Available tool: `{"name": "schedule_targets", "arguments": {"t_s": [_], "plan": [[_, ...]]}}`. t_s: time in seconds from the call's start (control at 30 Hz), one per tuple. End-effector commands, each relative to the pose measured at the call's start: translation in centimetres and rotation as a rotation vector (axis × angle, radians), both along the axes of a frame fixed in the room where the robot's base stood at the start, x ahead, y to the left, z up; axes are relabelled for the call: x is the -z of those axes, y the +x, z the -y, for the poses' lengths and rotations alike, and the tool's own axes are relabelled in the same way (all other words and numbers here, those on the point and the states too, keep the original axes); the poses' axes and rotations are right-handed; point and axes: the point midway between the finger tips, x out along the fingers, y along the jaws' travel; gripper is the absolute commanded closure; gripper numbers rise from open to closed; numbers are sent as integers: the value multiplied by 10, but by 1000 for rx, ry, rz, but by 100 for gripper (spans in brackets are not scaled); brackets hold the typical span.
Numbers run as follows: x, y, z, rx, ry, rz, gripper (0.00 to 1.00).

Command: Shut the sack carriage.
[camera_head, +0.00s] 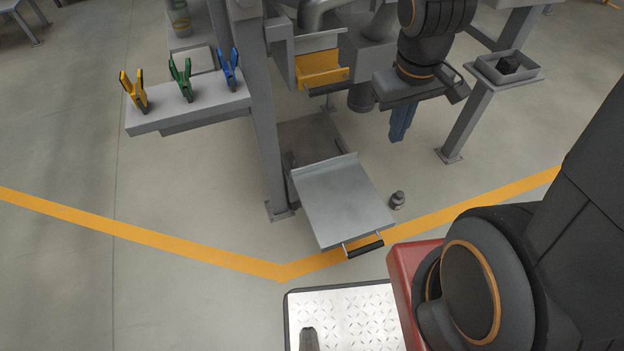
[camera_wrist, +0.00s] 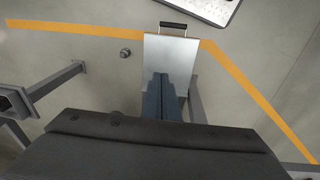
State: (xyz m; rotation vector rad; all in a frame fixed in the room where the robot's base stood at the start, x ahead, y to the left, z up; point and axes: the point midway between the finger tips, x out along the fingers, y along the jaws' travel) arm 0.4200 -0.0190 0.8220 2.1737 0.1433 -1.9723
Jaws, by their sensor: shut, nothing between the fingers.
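The sack carriage (camera_head: 343,203) is a flat grey metal plate, pulled out low from under the silo frame. Its black bar handle (camera_head: 365,248) is at its front edge, near the yellow floor line. In the wrist view the carriage (camera_wrist: 172,52) is at upper middle, with its handle (camera_wrist: 173,25) at the top. My gripper (camera_head: 398,137) has blue fingers that point down, shut and empty. It is to the right of and above the carriage, apart from it. In the wrist view the gripper (camera_wrist: 160,76) overlaps the carriage's rear part.
A small grey weight (camera_head: 398,200) stands on the floor right of the carriage. Yellow, green and blue clamps (camera_head: 180,80) stand on a grey shelf (camera_head: 190,112) at left. A yellow gate (camera_head: 320,69) is above. A post with a tray (camera_head: 508,72) stands at right.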

Motion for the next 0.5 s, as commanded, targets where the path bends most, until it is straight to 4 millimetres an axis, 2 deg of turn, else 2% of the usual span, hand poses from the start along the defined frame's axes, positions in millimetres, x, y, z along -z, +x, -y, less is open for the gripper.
{"name": "schedule_targets", "arguments": {"t_s": [0.03,0.27,0.5], "plan": [[30,16,4,-62,-18,19,100],[108,78,8,-377,-77,132,100],[189,132,-9,-718,-89,245,100]]}}
